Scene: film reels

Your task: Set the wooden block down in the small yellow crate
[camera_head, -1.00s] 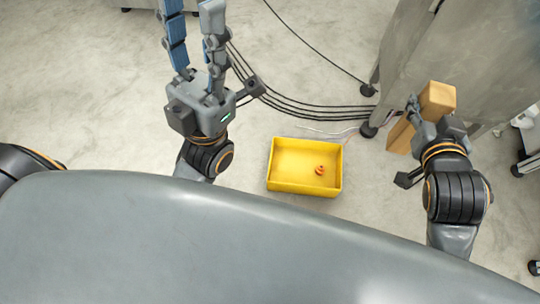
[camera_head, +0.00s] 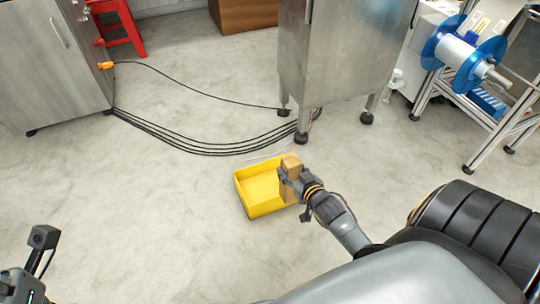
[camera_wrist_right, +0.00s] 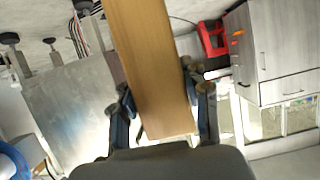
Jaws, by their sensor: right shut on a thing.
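The wooden block (camera_head: 290,163) stands roughly upright in my right gripper (camera_head: 287,180). In the right wrist view the block (camera_wrist_right: 150,65) lies between the two fingers (camera_wrist_right: 165,105), which are shut on it. The small yellow crate (camera_head: 243,197) is on the floor near the middle of the head view. The block and gripper overlap the crate's right side in that view; I cannot tell how high the block is above it.
A metal cabinet on legs (camera_head: 330,60) stands behind the crate. Black cables (camera_head: 200,148) run across the floor to it. A grey cabinet (camera_head: 55,65) and red stool (camera_head: 118,28) are at the back left. A blue reel (camera_head: 463,52) is on a frame at right. Floor left of the crate is clear.

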